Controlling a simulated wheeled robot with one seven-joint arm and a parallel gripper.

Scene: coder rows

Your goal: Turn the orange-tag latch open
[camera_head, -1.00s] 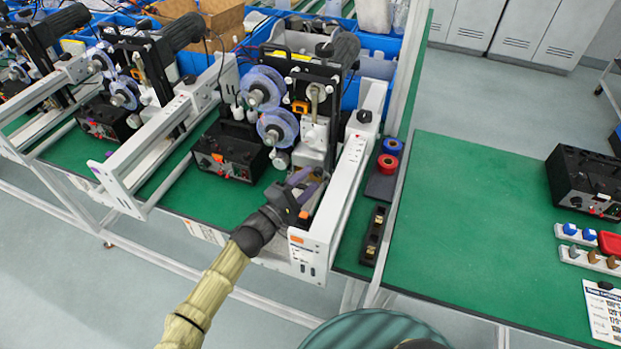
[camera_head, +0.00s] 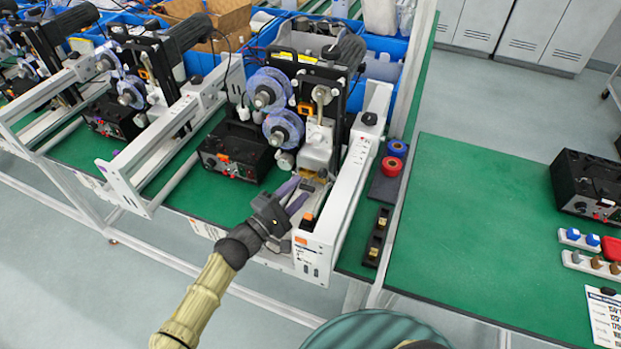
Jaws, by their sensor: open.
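The nearest coder machine (camera_head: 310,130) stands in a white frame at the end of the row. An orange tag (camera_head: 305,109) sits on its dark upright, next to a metal round-ended part (camera_head: 321,95) that may be the latch; I cannot tell its turn angle. Another orange piece (camera_head: 307,222) lies low in the frame, and an orange label (camera_head: 301,241) is on its front end. My gripper (camera_head: 301,188) has purple fingers spread open and empty, low in front of the machine's metal block (camera_head: 317,152), well below the upper orange tag.
White rails (camera_head: 347,195) flank my gripper on the right. A black control box (camera_head: 235,152) stands to the left. Blue and red rolls (camera_head: 394,157) lie right of the frame. The green table (camera_head: 470,215) at right has a wide clear area.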

